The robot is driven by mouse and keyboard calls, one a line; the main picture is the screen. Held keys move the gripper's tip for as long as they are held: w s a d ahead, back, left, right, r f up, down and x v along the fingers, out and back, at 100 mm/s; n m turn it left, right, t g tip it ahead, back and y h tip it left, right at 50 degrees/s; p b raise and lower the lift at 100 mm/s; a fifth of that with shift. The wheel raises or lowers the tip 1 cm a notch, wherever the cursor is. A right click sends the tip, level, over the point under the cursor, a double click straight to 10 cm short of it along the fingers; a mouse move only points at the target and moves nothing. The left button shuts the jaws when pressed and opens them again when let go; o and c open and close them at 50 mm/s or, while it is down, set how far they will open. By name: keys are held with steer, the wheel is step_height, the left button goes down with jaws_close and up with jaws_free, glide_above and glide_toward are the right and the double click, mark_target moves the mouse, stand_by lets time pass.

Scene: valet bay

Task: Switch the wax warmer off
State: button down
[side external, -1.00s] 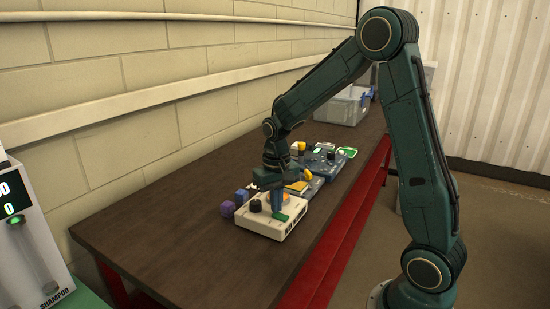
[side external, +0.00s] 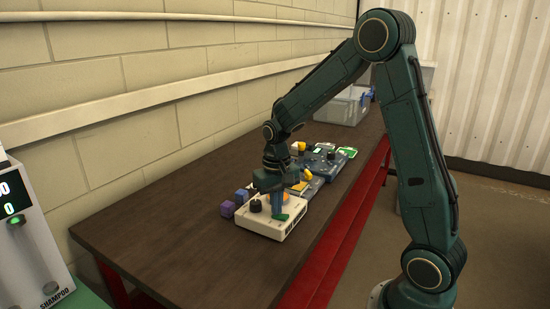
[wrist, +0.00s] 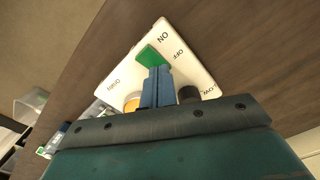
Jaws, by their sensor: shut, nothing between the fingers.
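The wax warmer's box (side external: 268,226) is cream-white and sits on the brown bench, below my gripper. In the wrist view the box (wrist: 178,38) shows the letters ON and OFF beside a green switch (wrist: 151,56). A black knob (side external: 255,206) and a partly hidden orange part (wrist: 132,104) are also on it. My gripper (side external: 276,212) points down over the box, fingers shut and empty. In the wrist view the blue fingertips (wrist: 154,72) are at the green switch's near edge; I cannot tell whether they touch it. The switch's tilt is unclear.
Purple and blue cubes (side external: 228,209) lie just left of the box. Behind it are blue-grey devices (side external: 322,160) with knobs and a clear bin (side external: 345,107). A shampoo dispenser (side external: 30,235) stands at the left. The bench's near left is clear.

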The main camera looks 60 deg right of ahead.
step_height(320, 180, up, 7)
stand_by(1.1)
steer(key=s+a+r+n+t, duration=0.2)
steer(key=s+a+r+n, duration=0.1)
steer(key=s, duration=0.6)
steer(key=s+a+r+n+t, duration=0.3)
steer(key=s+a+r, duration=0.2)
steer(key=s+a, duration=0.3)
steer(key=shift+s+r+t, duration=0.3)
steer(key=shift+s+r, duration=0.1)
steer(key=shift+s, duration=0.45)
steer(key=shift+a, duration=0.1)
stand_by(0.4)
